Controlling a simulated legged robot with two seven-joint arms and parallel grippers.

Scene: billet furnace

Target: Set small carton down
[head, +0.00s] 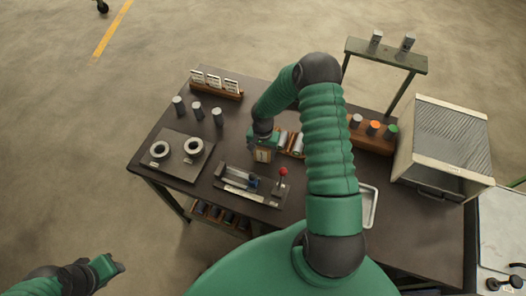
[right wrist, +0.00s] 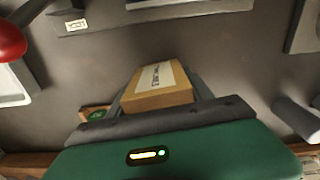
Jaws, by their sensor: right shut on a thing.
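The small carton (right wrist: 160,84) is a brown box with a white printed label, held between the fingers of my right gripper (right wrist: 160,95) in the right wrist view. In the head view the carton (head: 263,155) shows under my right gripper (head: 262,146), over the middle of the dark table (head: 305,205). I cannot tell whether its underside touches the table. My left gripper (head: 112,266) is at the lower left, away from the table; its fingers are too small to read.
A fixture with a red-knobbed lever (head: 283,171) stands in front of the carton. A plate with two rings (head: 174,157) and several grey cylinders (head: 198,109) are to the left. A wooden rack (head: 371,137) and a furnace box (head: 440,145) stand at right.

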